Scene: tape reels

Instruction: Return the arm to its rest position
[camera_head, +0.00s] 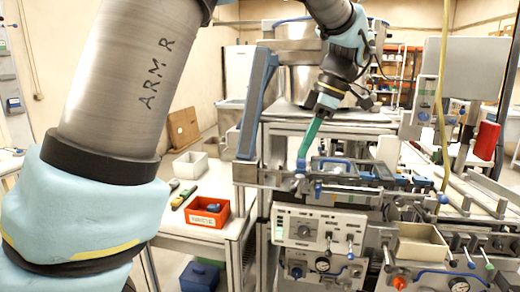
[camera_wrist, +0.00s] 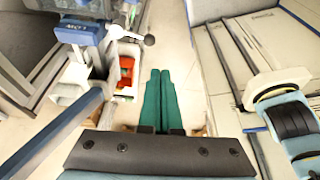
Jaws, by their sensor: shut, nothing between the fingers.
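My arm (camera_head: 125,90), marked "ARM R", fills the left of the head view. It bends over the top edge and comes down again at centre right. My gripper (camera_head: 302,164) points down with its long green fingers just above the blue and metal rail parts of the machine. I cannot tell from the head view whether it touches them. In the wrist view my gripper (camera_wrist: 160,72) has its two green fingers side by side, pressed together and with nothing between them.
The machine (camera_head: 320,225) with knobs and levers stands below my gripper. A red bin (camera_head: 208,219) and a pale empty bin (camera_head: 190,165) stand on the left side table. A beige tray (camera_head: 418,252) sits at right. A yellow hose (camera_head: 443,90) hangs at right.

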